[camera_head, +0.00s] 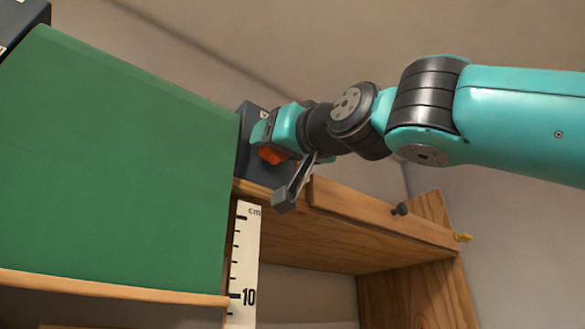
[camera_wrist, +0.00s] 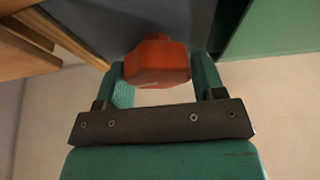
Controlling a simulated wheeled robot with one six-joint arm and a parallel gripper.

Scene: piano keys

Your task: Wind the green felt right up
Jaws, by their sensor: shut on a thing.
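The green felt (camera_head: 120,160) hangs as a broad flat sheet on the left of the head view, with a wooden bar (camera_head: 110,288) along its lower edge. This bar lies near the 10 mark of a white cm scale (camera_head: 243,265). A corner of the felt shows at the upper right of the wrist view (camera_wrist: 270,25). My gripper (camera_wrist: 158,62) is shut on an orange knob (camera_wrist: 157,63), with one finger on each side. The knob sits on a dark end block (camera_head: 246,118) beside the felt's top right corner, and my gripper partly hides it in the head view (camera_head: 271,155).
A wooden shelf frame (camera_head: 370,245) is below and right of my gripper. A small black knob (camera_head: 400,209) and a brass piece (camera_head: 463,237) stick out from it. Another dark block (camera_head: 22,22) is at the top left. The wall behind is bare.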

